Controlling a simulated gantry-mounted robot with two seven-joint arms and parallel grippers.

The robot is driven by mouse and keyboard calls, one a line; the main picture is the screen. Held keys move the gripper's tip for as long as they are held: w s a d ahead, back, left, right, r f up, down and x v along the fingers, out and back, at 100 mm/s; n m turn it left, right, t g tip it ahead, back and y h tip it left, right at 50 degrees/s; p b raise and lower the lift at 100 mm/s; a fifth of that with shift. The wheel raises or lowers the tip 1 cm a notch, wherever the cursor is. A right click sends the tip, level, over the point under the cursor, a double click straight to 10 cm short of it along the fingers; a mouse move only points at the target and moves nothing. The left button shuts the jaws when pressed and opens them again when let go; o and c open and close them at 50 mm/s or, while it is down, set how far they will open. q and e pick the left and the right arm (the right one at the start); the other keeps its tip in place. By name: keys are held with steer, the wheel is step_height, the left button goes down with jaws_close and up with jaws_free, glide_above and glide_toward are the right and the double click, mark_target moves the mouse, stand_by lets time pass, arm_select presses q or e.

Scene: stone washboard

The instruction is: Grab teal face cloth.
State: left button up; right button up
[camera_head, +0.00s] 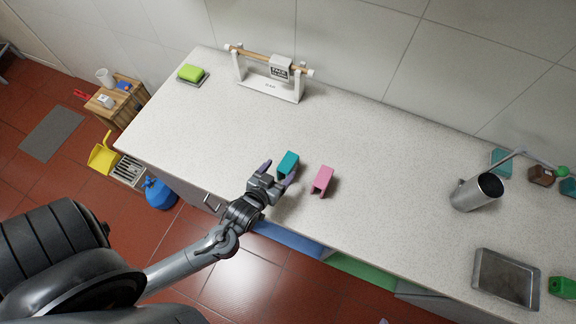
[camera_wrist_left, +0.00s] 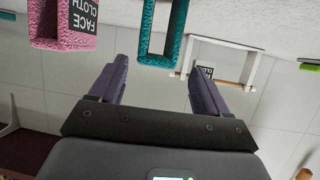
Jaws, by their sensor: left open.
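The teal face cloth (camera_head: 288,159) stands folded on the pale counter, near its front edge. It also shows in the left wrist view (camera_wrist_left: 157,60), as a hollow teal loop just ahead of the fingers and roughly in line with the gap between them. My left gripper (camera_head: 279,172) is open and empty at the near side of the teal cloth, with its purple fingers spread. The fingers show in the left wrist view (camera_wrist_left: 160,70) too. I cannot tell whether a finger touches the cloth. My right gripper is not in view.
A pink face cloth (camera_head: 322,180) stands close to the right of the teal one. A white stand with a wooden bar (camera_head: 270,88) and a green sponge (camera_head: 191,72) are at the back. A metal cup (camera_head: 476,193) and tray (camera_head: 507,278) are at right. The counter's middle is clear.

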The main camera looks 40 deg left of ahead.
mark_target(284, 168)
arm_select(q)
steer(key=x, duration=0.4)
steer(key=shift+w+d+f+p, duration=0.2)
steer(key=shift+w+p, duration=0.1)
steer(key=shift+w, duration=0.1)
steer(key=shift+w+a+f, duration=0.2)
steer(key=shift+w+f, duration=0.1)
steer(key=shift+w, duration=0.15)
steer(key=c, duration=1)
steer(key=shift+c, duration=0.2)
